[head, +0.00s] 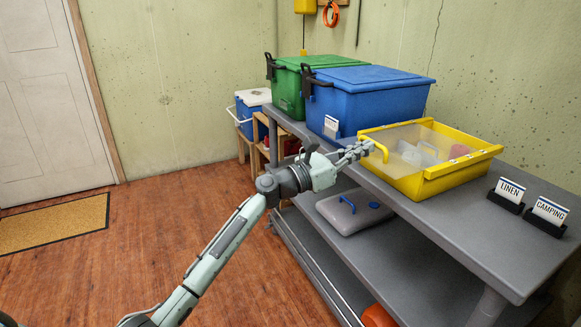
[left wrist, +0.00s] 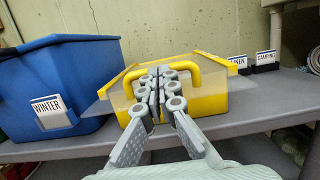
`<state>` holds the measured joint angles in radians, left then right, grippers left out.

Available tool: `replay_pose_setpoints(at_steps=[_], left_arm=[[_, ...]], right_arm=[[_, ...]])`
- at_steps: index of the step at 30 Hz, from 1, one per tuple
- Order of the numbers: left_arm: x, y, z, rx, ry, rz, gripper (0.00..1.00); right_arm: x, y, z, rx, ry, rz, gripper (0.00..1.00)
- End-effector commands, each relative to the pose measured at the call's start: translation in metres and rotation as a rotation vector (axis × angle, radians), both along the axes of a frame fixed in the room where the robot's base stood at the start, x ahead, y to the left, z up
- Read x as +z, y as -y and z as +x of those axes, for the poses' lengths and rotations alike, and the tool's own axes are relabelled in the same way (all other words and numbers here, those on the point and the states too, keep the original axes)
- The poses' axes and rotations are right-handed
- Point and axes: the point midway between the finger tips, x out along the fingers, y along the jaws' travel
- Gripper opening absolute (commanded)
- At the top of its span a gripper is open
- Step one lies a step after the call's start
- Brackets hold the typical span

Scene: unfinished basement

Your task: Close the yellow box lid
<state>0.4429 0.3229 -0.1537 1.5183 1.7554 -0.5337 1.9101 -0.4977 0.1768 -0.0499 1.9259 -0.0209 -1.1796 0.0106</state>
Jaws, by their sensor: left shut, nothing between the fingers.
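The yellow box (head: 440,182) stands on the top shelf, with pale items and a small red item inside. A translucent panel with a yellow arched handle (head: 378,148) lies at its left part and looks like its lid; how far it covers the box is hard to tell. My left gripper (head: 366,149) is shut and empty, its fingertips at the handle. In the left wrist view, the closed fingers (left wrist: 160,74) overlap the middle of the handle (left wrist: 189,68) in front of the yellow box (left wrist: 210,103). Whether they touch is unclear. My right gripper is out of view.
A blue box (head: 375,100) labelled WINTER and a green box (head: 288,90) stand left of the yellow box. LINEN (head: 510,192) and CAMPING (head: 549,212) signs stand right. A grey lid (head: 345,222) with a blue handle lies on the lower shelf.

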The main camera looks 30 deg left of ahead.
Motion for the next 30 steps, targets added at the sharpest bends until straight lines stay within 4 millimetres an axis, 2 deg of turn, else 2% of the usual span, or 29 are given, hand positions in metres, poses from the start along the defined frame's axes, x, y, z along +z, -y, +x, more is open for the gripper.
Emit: replay_pose_setpoints(at_steps=[3,6,12,18,30], left_arm=[[0.0,0.021,0.026,-0.002,0.001,-0.004,0.0],[-0.001,0.034,0.043,-0.002,0.0,-0.003,0.0],[-0.001,0.05,0.063,0.0,0.0,-0.001,0.0],[-0.001,0.055,0.071,0.001,0.0,0.0,0.0],[-0.001,0.056,0.071,0.001,0.0,0.0,0.0]], right_arm=[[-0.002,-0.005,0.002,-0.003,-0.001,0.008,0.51],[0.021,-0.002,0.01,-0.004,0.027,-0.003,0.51],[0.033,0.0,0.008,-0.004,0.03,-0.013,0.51],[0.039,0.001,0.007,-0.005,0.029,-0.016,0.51],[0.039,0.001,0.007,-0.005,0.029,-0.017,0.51]])
